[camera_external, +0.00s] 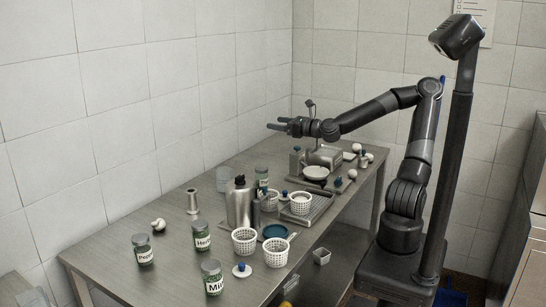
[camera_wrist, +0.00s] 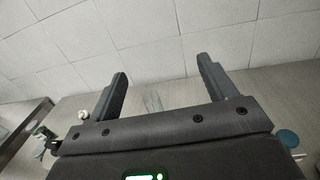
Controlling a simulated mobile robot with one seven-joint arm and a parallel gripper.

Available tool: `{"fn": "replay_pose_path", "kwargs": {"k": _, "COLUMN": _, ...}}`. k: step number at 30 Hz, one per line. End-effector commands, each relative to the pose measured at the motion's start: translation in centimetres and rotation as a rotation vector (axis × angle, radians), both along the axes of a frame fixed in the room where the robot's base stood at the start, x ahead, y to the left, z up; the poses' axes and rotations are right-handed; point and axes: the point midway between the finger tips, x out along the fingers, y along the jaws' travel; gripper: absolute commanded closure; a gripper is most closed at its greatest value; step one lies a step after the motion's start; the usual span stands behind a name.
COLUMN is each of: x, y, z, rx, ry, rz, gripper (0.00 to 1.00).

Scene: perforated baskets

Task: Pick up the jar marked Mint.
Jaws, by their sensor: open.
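The jar marked Mint (camera_external: 212,278) stands upright at the front edge of the table in the external view, with a dark lid and a white label partly readable. My gripper (camera_external: 276,127) is over the far part of the table, well away from the Mint jar, and points left. In the wrist view my gripper (camera_wrist: 162,78) has its fingers apart with nothing between them. I cannot make out the Mint jar in the wrist view.
White perforated baskets (camera_external: 245,241), a metal bottle (camera_external: 239,204) and a blue-handled white item (camera_external: 242,269) stand right of the jars. A white knobbed item (camera_external: 158,225) and a metal cylinder (camera_external: 193,201) are behind. The table's left end (camera_external: 100,252) is bare.

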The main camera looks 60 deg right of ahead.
Motion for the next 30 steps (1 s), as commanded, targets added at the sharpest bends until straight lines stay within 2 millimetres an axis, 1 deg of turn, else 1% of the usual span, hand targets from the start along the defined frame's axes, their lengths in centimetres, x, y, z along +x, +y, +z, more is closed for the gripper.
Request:
{"fn": "replay_pose_path", "kwargs": {"k": 1, "x": 0.0, "y": -0.2, "z": 1.1, "rx": 0.0, "ry": -0.003, "rz": -0.004, "gripper": 0.23}}
{"fn": "replay_pose_path", "kwargs": {"k": 7, "x": 0.0, "y": -0.1, "z": 5.2, "rx": 0.001, "ry": -0.004, "rz": -0.003, "gripper": 0.23}}
{"fn": "replay_pose_path", "kwargs": {"k": 9, "x": 0.8, "y": 0.9, "z": 4.7, "rx": -0.012, "ry": 0.01, "rz": 0.033, "gripper": 0.23}}
{"fn": "replay_pose_path", "kwargs": {"k": 17, "x": 3.2, "y": 3.9, "z": 4.0, "rx": -0.064, "ry": 0.044, "rz": 0.141, "gripper": 0.23}}
{"fn": "replay_pose_path", "kwargs": {"k": 23, "x": 5.5, "y": 7.4, "z": 3.3, "rx": -0.125, "ry": 0.075, "rz": 0.258, "gripper": 0.23}}
{"fn": "replay_pose_path", "kwargs": {"k": 26, "x": 6.9, "y": 10.0, "z": 2.6, "rx": -0.173, "ry": 0.096, "rz": 0.344, "gripper": 0.23}}
{"fn": "replay_pose_path", "kwargs": {"k": 30, "x": 8.9, "y": 14.6, "z": 1.4, "rx": -0.263, "ry": 0.124, "rz": 0.49, "gripper": 0.23}}
